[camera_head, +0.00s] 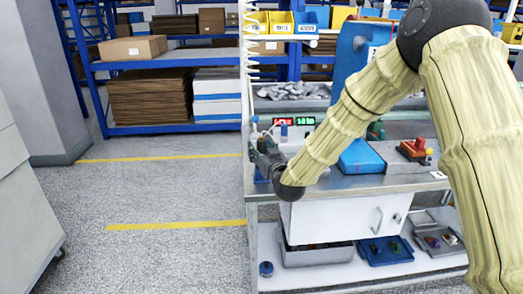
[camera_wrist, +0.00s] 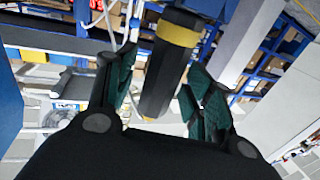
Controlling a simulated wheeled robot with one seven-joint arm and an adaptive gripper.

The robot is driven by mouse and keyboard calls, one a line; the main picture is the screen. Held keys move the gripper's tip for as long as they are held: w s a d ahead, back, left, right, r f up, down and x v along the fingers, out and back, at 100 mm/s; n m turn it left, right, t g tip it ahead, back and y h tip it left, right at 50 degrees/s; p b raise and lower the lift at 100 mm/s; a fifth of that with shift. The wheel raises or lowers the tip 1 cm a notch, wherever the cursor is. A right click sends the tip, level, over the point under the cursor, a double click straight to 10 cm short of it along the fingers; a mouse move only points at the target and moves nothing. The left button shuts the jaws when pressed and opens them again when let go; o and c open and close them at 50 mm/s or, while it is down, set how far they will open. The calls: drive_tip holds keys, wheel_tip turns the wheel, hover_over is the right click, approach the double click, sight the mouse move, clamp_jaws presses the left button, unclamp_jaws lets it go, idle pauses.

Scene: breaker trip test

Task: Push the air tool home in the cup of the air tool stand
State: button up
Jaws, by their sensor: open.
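In the wrist view the air tool (camera_wrist: 164,75) is a black cylinder with a yellow band near its upper end. It hangs between the two green-padded fingers of my gripper (camera_wrist: 158,88). The gripper is open, with a visible gap between the tool and each finger. A blue part (camera_wrist: 202,8) shows behind the tool's upper end; I cannot tell if it belongs to the stand. In the head view my gripper (camera_head: 264,150) is at the left end of the workbench, and the tool is hard to make out there. The cup and the tool's seating in it cannot be made out.
The workbench (camera_head: 350,187) carries a blue box (camera_head: 361,157), a red-and-black device (camera_head: 412,150) and red and green displays (camera_head: 294,121). A white coiled hose (camera_head: 249,50) hangs at its left end. The floor to the left is clear.

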drive_tip(key=v, duration=1.2)
drive_tip(key=shift+o, duration=0.5)
drive_tip(key=o, duration=0.9)
drive_tip(key=shift+o, duration=0.2)
drive_tip(key=shift+r, duration=0.1)
wheel_tip(320, 180, up, 9)
drive_tip(key=p, duration=0.5)
